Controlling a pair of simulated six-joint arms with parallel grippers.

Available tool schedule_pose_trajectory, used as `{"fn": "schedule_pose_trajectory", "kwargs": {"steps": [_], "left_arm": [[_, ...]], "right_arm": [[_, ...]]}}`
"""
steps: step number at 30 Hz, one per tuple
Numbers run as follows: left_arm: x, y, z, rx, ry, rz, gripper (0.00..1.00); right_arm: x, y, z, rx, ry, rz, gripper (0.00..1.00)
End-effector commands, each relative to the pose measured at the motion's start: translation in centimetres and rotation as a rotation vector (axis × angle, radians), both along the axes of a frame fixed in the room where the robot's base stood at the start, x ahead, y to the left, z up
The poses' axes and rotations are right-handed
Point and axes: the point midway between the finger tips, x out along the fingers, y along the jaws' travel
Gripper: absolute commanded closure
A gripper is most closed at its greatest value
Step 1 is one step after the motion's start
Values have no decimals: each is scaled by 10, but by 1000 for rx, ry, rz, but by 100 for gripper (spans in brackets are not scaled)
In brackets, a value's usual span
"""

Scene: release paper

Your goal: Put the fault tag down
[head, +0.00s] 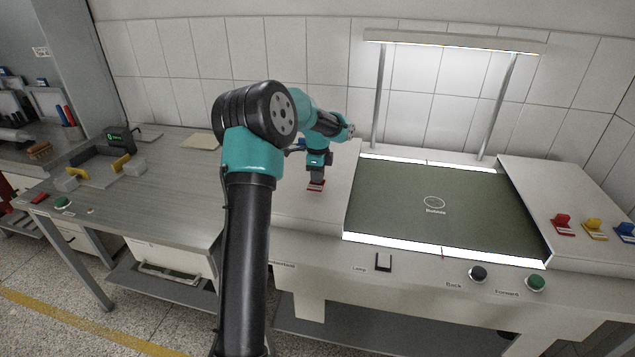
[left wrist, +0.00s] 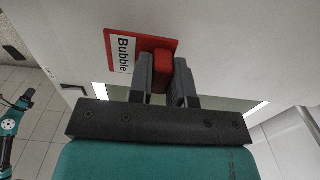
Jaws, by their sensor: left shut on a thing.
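The fault tag is red with a white label reading "Bubble"; it shows in the left wrist view (left wrist: 122,50) and small in the head view (head: 316,186). My left gripper (head: 316,178) points down over the white surface left of the dark green panel. Its two dark fingers (left wrist: 166,80) are shut on the tag's red block-shaped grip. The tag is at or just above the white surface; I cannot tell whether it touches. My right gripper is not in the head view.
The dark green inspection panel (head: 400,215) lies right of my left gripper under a lamp (head: 455,41). Red (head: 562,224), yellow (head: 593,228) and blue (head: 624,232) tags stand at the right. A grey bench (head: 150,200) is at the left. The white surface around the held tag looks clear.

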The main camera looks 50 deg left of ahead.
Motion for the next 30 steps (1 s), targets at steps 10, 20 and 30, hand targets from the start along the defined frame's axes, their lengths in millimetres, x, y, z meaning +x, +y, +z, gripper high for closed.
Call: {"fn": "schedule_pose_trajectory", "kwargs": {"steps": [10, 20, 30], "left_arm": [[5, 5, 0, 0, 0, 0, 100], [8, 10, -22, -1, 2, 0, 100], [9, 10, -36, 0, 0, 0, 100]], "right_arm": [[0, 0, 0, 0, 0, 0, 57], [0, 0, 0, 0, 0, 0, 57], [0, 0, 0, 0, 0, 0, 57]]}}
